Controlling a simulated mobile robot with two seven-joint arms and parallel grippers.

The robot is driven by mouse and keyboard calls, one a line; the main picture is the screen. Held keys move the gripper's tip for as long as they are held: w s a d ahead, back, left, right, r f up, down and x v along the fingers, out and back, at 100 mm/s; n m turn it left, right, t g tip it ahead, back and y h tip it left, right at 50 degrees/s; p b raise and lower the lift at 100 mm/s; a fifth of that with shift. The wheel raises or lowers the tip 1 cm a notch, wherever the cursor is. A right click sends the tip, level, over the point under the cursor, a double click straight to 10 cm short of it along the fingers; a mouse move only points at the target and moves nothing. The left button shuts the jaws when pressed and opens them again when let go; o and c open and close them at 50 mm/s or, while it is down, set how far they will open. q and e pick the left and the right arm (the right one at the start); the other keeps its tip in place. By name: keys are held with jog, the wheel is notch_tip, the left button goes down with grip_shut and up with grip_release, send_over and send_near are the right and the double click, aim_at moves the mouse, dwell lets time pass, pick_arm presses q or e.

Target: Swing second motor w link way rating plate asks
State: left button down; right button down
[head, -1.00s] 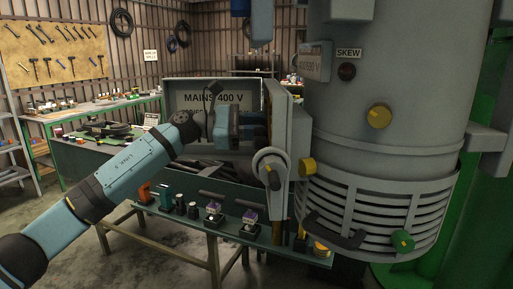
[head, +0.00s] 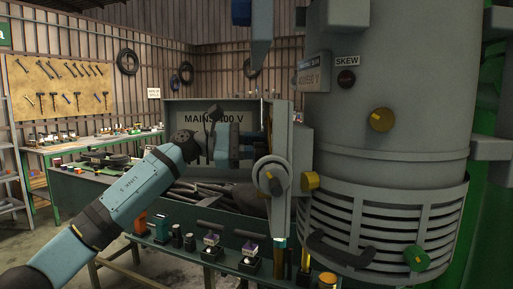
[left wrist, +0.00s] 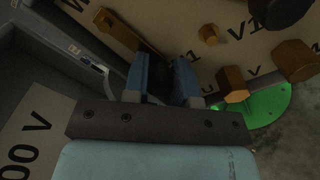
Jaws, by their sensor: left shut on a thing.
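The grey motor (head: 400,60) stands at the right, with a small plate (head: 309,80) on its side; its voltage print is too small to read surely. The open terminal box (head: 280,130) is beside it, seen edge-on. In the left wrist view its pale terminal board (left wrist: 240,60) shows V1 and other letters, with brass studs (left wrist: 232,84). A brass link bar (left wrist: 115,27) runs diagonally across the board to between my left gripper's fingers (left wrist: 162,75). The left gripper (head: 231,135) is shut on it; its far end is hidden. My right gripper is not in view.
A grey panel marked MAINS 400 V (head: 170,125) stands behind my left gripper. A round grey fitting with a lever (head: 272,177) and a brass knob (head: 310,181) sit near the box. The green bench (head: 165,205) holds several small parts and cables.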

pick_arm(q)
jog(key=c, duration=1.2)
grip_release()
jog(key=shift+a, duration=0.15)
jog(key=s+a, duration=0.1)
jog(key=a, duration=1.2)
jog(key=shift+s+a, duration=0.25)
jog(key=shift+s, duration=0.15)
